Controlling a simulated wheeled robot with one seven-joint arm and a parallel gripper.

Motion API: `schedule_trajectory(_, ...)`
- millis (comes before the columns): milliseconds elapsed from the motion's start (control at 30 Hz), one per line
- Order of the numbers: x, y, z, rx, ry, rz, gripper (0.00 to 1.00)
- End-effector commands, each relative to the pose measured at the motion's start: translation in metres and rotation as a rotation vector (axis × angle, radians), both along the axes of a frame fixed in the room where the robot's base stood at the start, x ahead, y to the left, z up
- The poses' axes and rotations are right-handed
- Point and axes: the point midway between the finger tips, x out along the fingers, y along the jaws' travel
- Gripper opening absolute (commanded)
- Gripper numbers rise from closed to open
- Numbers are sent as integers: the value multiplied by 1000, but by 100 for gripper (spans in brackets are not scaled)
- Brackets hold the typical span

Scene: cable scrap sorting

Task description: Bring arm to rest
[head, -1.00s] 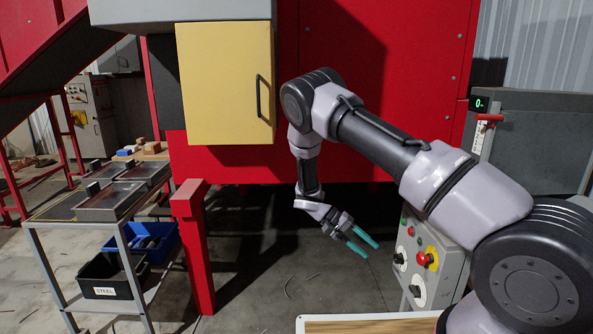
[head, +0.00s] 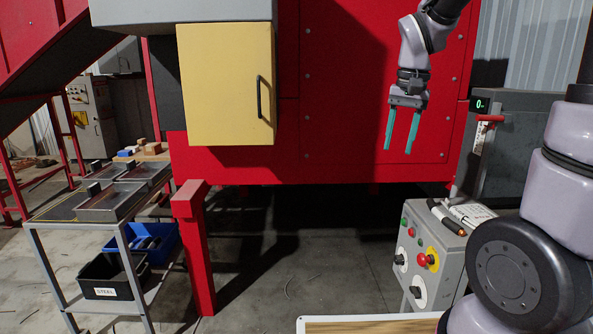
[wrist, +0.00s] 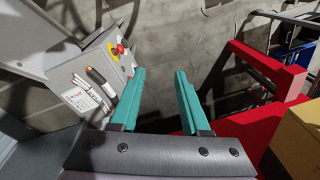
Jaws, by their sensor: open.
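My gripper (head: 400,131) hangs at the upper right of the head view, in front of the red machine (head: 340,120). Its two teal fingers point down and stand apart with nothing between them. In the wrist view my gripper (wrist: 161,88) is also open and empty, with bare concrete floor beyond its fingertips. My arm rises at the right of the head view, and part of it is out of the picture.
The control box (head: 430,255) with red and green buttons stands below right of my gripper, a tool and papers on top. The yellow door (head: 225,85) is shut at left. A trolley (head: 105,226) with metal trays stands far left. Open floor lies between.

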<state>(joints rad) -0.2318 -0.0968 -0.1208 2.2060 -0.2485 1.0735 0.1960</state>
Motion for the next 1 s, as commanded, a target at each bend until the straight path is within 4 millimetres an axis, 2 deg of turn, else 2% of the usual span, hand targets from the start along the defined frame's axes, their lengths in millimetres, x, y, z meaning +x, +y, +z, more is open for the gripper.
schedule_trajectory(33,-12,-4,15,24,-51,-2,46)
schedule_trajectory(200,-53,-9,52,82,-212,8,46)
schedule_trajectory(333,-83,-11,71,105,-335,16,46)
schedule_trajectory(500,-112,-12,84,111,-454,24,46)
schedule_trajectory(700,-124,-11,87,110,-508,28,46)
schedule_trajectory(1000,-124,-11,87,111,-509,29,46)
